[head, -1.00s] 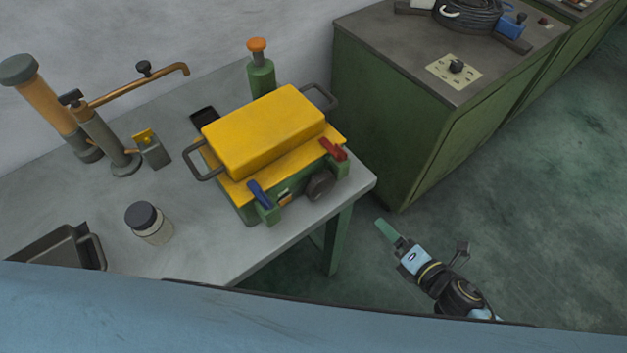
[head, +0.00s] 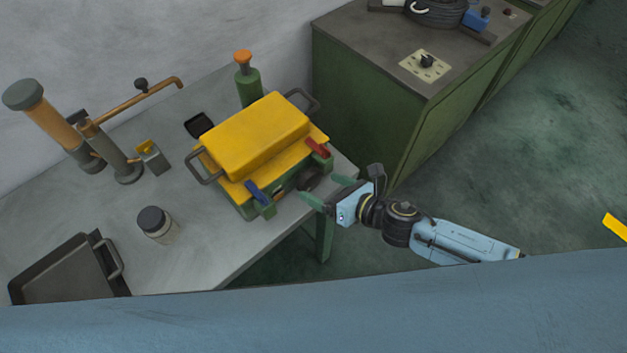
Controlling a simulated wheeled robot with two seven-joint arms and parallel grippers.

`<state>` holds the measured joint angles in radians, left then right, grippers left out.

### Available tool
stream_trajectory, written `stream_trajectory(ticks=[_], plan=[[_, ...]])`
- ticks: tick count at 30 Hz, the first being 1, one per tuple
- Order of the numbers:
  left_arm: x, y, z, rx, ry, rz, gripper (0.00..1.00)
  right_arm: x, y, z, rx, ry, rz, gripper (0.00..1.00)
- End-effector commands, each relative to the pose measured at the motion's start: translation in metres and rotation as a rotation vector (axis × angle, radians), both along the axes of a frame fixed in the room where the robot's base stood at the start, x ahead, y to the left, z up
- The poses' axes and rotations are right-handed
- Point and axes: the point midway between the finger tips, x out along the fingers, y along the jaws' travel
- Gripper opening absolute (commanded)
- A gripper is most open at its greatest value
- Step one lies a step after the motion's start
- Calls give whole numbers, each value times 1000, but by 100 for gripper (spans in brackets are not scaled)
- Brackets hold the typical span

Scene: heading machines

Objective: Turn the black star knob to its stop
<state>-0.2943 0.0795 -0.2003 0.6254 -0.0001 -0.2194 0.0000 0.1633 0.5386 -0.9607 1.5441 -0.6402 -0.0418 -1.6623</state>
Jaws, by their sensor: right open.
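A dark knob (head: 308,179) sticks out from the front of a green and yellow machine (head: 257,137) on the table; its lobes are too small to make out. My right gripper (head: 319,187) is open, just in front of the knob. Its green fingers point left toward the machine, one nearer the table's front edge and one farther back. The knob shows between the fingertips, and I cannot tell if they touch it. My left gripper is out of view.
A blue lever (head: 257,192) and a red lever (head: 317,148) flank the knob. A jar (head: 157,224), a dark tray (head: 65,277) and a pump-like stand (head: 108,150) share the table. A green cabinet (head: 385,75) stands behind right.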

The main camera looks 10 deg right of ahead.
Motion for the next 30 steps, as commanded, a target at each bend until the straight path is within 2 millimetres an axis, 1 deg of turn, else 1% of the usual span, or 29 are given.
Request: stream_trajectory(ticks=[1, 3, 7, 11, 19, 20, 27, 30], plan=[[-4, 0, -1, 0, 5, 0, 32, 7, 7, -3, 1, -1, 0, 86], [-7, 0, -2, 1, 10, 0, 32, 14, 13, -7, 0, -1, 0, 86], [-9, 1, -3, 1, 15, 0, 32, 22, 22, -12, 2, 0, 0, 86], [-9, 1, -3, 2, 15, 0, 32, 26, 25, -14, 0, 0, 0, 86], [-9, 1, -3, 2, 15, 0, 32, 26, 26, -15, 0, 0, 0, 86], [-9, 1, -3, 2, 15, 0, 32, 26, 26, -14, 0, 0, 0, 84], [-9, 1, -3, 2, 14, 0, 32, 26, 26, -15, 0, 0, 0, 52], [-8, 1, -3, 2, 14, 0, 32, 26, 26, -15, 0, 0, 0, 42]])
